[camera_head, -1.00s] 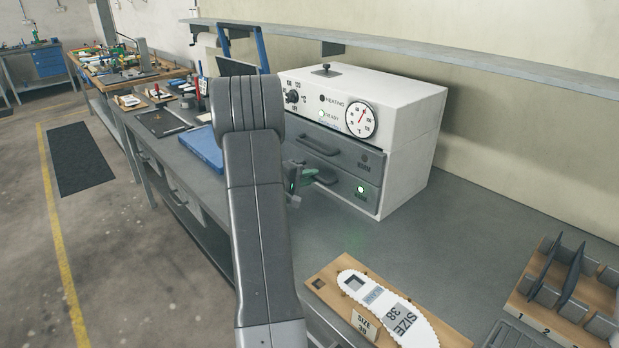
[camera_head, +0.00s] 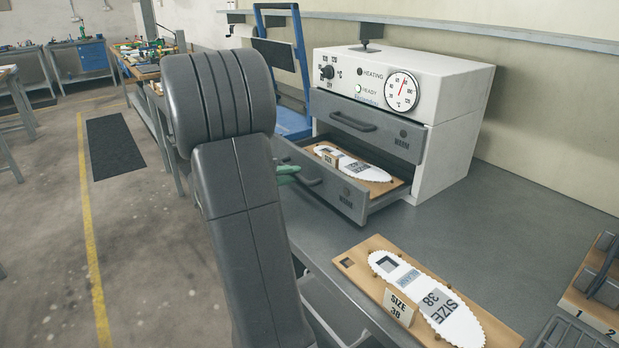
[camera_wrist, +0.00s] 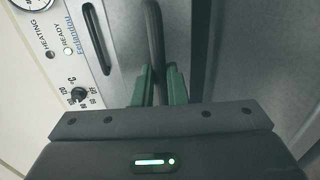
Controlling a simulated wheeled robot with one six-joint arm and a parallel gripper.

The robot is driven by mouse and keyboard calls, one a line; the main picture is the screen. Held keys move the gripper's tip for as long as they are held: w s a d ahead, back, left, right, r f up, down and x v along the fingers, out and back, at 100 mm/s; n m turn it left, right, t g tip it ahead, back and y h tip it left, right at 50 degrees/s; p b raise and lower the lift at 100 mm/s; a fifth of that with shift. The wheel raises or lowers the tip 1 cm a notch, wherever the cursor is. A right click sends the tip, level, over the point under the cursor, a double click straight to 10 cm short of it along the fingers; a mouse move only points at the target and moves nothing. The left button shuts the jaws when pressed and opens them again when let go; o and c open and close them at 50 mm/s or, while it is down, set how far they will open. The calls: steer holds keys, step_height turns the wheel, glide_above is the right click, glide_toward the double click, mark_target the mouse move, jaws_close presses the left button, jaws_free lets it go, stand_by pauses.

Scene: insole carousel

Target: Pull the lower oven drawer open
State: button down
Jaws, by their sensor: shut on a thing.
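The oven (camera_head: 455,115) is a white box with a dial and knob, standing on the grey bench. Its lower drawer (camera_head: 345,197) is pulled well out. Inside it lies a wooden board (camera_head: 385,187) with a white insole (camera_head: 350,164) and a size tag. The lower drawer's handle (camera_wrist: 152,35) is a dark bar. My gripper (camera_wrist: 158,84) has its green fingers shut on this handle. In the head view my gripper (camera_head: 288,171) shows only partly, at the drawer front's left, behind my arm. The upper drawer (camera_head: 370,128) is closed.
A wooden board (camera_head: 355,262) with a white size 38 insole (camera_head: 430,300) lies on the bench (camera_head: 500,235) in front of the oven. A numbered rack (camera_head: 595,290) is at the right edge. The floor (camera_head: 150,270) on the left is clear.

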steer(key=shift+f+b+v, duration=0.2)
steer(key=shift+b+v, duration=0.05)
steer(key=shift+v, duration=0.65)
steer(key=shift+f+b+v, duration=0.15)
steer(key=shift+b+v, duration=0.05)
steer(key=shift+v, duration=0.75)
steer(key=c, duration=1.5)
jaws_free()
steer(key=shift+o, duration=0.2)
steer(key=v, duration=1.4)
steer(key=shift+p, duration=0.3)
steer(key=shift+w+d, duration=0.1)
steer(key=shift+w, duration=0.05)
steer(key=x, duration=1.3)
steer(key=shift+w+d+f, duration=0.1)
steer(key=shift+w+d, duration=0.1)
steer(key=shift+d, duration=0.1)
